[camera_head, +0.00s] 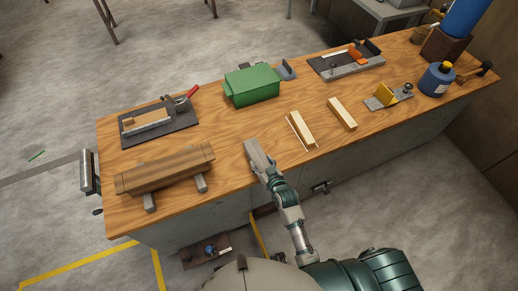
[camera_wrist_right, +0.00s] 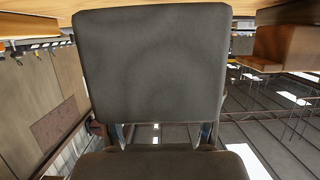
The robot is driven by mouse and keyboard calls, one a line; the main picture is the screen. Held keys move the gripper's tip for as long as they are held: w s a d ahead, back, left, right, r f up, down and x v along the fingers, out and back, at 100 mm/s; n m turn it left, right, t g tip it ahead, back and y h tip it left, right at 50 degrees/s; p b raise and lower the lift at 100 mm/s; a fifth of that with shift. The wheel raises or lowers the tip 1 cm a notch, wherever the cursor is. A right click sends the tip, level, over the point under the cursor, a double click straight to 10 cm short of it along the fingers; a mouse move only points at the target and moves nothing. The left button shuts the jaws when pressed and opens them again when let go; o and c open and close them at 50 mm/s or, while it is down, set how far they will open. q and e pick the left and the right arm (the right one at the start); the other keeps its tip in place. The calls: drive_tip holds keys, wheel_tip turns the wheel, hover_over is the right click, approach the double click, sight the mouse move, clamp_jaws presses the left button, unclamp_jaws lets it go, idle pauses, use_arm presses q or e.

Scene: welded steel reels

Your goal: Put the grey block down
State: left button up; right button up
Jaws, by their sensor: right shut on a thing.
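The grey block (camera_head: 257,154) is at the front part of the wooden workbench (camera_head: 225,140), near its front edge. My right gripper (camera_head: 268,178) is shut on it, at the end nearer to me. In the right wrist view the grey block (camera_wrist_right: 152,65) fills the middle, with parts of my right gripper (camera_wrist_right: 160,134) showing at its lower edge. There the wooden top runs along the upper edge of the picture, close to the block. I cannot tell whether the block touches the bench. My left gripper is not in view.
A brown beam (camera_head: 165,170) on two supports lies to the left. A green box (camera_head: 251,85) stands behind the block. Two pale wooden bars (camera_head: 301,130) (camera_head: 342,113) lie to the right. Bare wood shows around the block. A blue bottle (camera_head: 437,79) stands far right.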

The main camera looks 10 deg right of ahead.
sight(255, 150)
drive_tip(key=w, duration=0.2)
drive_tip(key=w+a, duration=0.1)
drive_tip(key=w, duration=0.4)
drive_tip(key=shift+w+a+f+b, duration=0.2)
drive_tip(key=shift+w+f+b, duration=0.1)
drive_tip(key=shift+w+f, duration=0.05)
drive_tip(key=f, duration=0.3)
drive_tip(key=shift+d+f, duration=0.2)
drive_tip(key=shift+f, duration=0.1)
drive_tip(key=o, duration=1.4)
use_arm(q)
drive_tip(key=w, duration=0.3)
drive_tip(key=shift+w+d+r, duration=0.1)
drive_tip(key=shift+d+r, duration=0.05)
use_arm(e)
drive_tip(key=shift+a, duration=0.1)
drive_tip(key=shift+s, duration=0.15)
